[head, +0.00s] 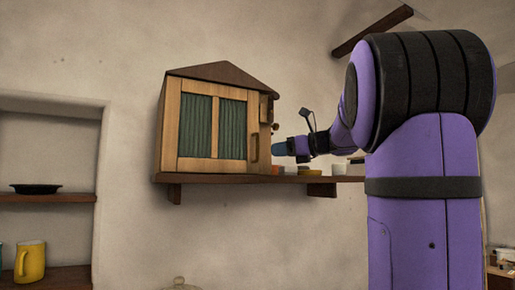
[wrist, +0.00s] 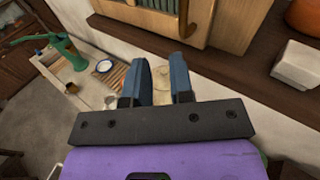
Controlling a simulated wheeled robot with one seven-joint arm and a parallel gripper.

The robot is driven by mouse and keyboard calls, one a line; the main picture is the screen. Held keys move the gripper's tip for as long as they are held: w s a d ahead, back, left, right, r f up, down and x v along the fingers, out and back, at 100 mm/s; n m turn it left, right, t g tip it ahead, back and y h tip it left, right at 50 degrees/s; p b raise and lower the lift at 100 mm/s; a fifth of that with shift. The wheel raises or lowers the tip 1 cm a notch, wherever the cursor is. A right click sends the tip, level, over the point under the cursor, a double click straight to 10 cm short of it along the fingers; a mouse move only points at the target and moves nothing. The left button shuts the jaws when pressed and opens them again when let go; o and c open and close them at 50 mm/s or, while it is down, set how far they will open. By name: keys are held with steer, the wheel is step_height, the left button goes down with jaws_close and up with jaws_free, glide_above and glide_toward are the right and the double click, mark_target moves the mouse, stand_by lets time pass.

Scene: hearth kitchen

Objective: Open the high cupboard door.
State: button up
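The high cupboard (head: 172,135) is a small wooden cabinet with a dark peaked roof, standing on a wall shelf. Its door (head: 212,125) has two green panes and looks shut. A vertical wooden handle (head: 255,147) is on the door's right side; it also seems to show at the top of the wrist view (wrist: 184,14). My gripper (head: 279,149) is just right of the handle in the head view. In the wrist view, its two blue fingers (wrist: 165,72) stand apart with nothing between them, below the handle. Contact is not visible.
The dark shelf (head: 335,190) runs on to the right, carrying a white block (wrist: 297,64) and an orange vessel (wrist: 306,16). Far below are a counter with a green pump (wrist: 68,52) and a plate (wrist: 55,56). A wall niche with a yellow mug (head: 30,263) is at left.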

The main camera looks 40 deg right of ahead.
mark_target(258, 156)
steer(key=shift+m+t, duration=0.6)
steer(key=shift+m, duration=0.2)
steer(key=w, duration=0.3)
steer(key=w+r, duration=0.1)
steer(key=w, duration=0.2)
steer(key=w+r, duration=0.1)
steer(key=w, duration=0.2)
steer(key=shift+w+a, duration=0.1)
steer(key=shift+w, duration=0.25)
jaws_close()
